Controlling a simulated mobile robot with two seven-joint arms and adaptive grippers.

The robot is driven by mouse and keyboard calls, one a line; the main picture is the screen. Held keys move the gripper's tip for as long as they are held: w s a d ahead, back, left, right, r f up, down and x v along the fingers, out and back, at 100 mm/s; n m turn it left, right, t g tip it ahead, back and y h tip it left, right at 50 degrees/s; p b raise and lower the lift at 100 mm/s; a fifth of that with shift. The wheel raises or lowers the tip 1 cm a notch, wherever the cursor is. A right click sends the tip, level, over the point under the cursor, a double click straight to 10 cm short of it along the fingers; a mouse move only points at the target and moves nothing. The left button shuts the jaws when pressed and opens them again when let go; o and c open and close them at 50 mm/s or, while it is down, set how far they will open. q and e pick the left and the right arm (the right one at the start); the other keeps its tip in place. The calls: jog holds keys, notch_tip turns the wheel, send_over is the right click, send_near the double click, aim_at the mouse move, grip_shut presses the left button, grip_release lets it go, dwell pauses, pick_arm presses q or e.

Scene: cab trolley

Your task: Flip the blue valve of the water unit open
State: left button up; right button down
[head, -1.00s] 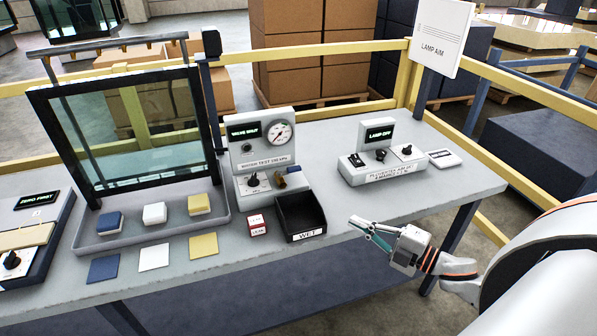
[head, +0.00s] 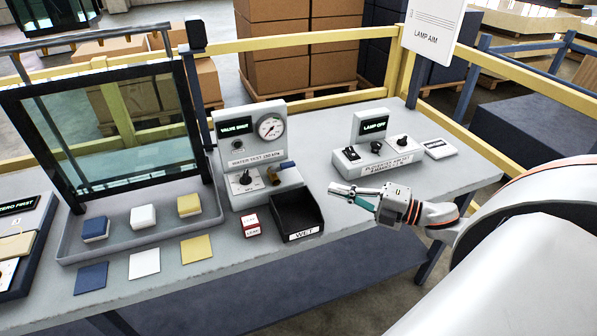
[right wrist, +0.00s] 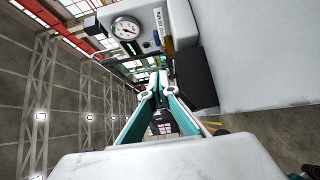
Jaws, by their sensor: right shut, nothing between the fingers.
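The water unit (head: 262,150) stands on the table with a round gauge (head: 270,127) and a display that appears to read VALVE SHUT (head: 235,128). Its blue valve handle (head: 287,165) lies roughly level over a brass fitting (head: 272,177). My right gripper (head: 336,189) is shut and empty, to the right of the valve and apart from it, beyond the black WET bin. In the right wrist view the unit's gauge (right wrist: 126,28) and brass fitting (right wrist: 168,46) show past the closed fingers (right wrist: 158,82). My left gripper is not in view.
The black WET bin (head: 300,233) stands in front of the unit, beside a red-and-white LEAK box (head: 251,225). The lamp unit (head: 376,160) is at the right. A tray (head: 150,235) with blue, white and yellow blocks is at the left, before a framed glass pane.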

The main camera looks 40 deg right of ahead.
send_near(285, 168)
jog(key=a, duration=0.2)
jog(key=w+a+p, duration=0.1)
jog(key=a, duration=0.1)
jog(key=shift+w+a+r, duration=0.1)
jog(key=shift+w+r, duration=0.1)
jog(key=shift+w+d+f, duration=0.1)
jog(key=shift+w+d, duration=0.05)
jog(key=shift+w, duration=0.35)
jog(key=shift+w+d, duration=0.2)
jog(key=shift+w, duration=0.35)
jog(key=shift+w+d, duration=0.2)
jog(key=shift+w, duration=0.5)
